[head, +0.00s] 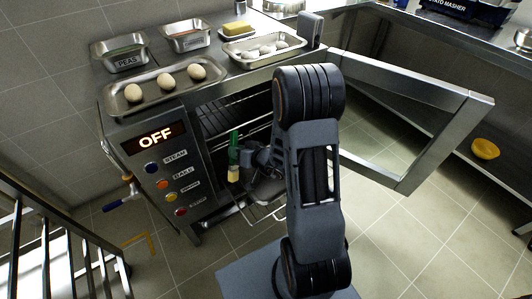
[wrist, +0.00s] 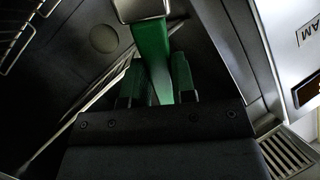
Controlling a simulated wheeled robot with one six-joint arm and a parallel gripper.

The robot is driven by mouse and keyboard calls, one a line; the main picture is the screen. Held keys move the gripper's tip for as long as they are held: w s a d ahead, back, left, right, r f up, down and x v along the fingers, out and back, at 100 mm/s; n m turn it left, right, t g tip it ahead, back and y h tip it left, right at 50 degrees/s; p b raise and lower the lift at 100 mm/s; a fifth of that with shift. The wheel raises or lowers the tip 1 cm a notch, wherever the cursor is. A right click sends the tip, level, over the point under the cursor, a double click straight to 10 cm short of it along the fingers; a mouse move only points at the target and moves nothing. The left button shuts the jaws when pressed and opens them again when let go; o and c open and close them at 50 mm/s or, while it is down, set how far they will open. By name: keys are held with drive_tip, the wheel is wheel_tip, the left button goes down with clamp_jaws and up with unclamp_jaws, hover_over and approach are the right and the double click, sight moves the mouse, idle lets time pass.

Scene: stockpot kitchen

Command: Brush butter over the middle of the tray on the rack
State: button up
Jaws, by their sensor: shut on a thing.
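My gripper (head: 246,156) is shut on a brush with a green handle (head: 234,148) and pale bristles (head: 233,174) that point down, in front of the open oven. In the wrist view the green handle (wrist: 152,60) runs up between my gripper's fingers (wrist: 157,82) to a metal ferrule (wrist: 140,8); the bristles are out of that view. A wire rack (head: 262,213) sticks out low in the oven opening. A dark grey surface (head: 264,190) above it may be a tray, partly hidden by my arm. A yellow butter block (head: 239,28) sits on top of the oven.
The oven's control panel (head: 170,178) reads OFF. Its glass door (head: 405,112) stands open on the right. A tray with three pale balls (head: 128,108), metal pans (head: 119,53) and a tray of several pale pieces (head: 235,56) sit on top. A yellow bowl (head: 485,149) is far right.

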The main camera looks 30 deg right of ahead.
wheel_tip(320, 180, down, 5)
drive_tip(key=d+b, duration=0.1)
drive_tip(key=b, duration=0.3)
drive_tip(key=w+d+n+g+y+b, duration=0.1)
drive_tip(key=d+b, duration=0.4)
drive_tip(key=d, duration=0.6)
drive_tip(key=shift+w+d+r+n+y, duration=0.25)
drive_tip(key=shift+w+r+n+y, duration=0.05)
drive_tip(key=shift+w+r, duration=0.15)
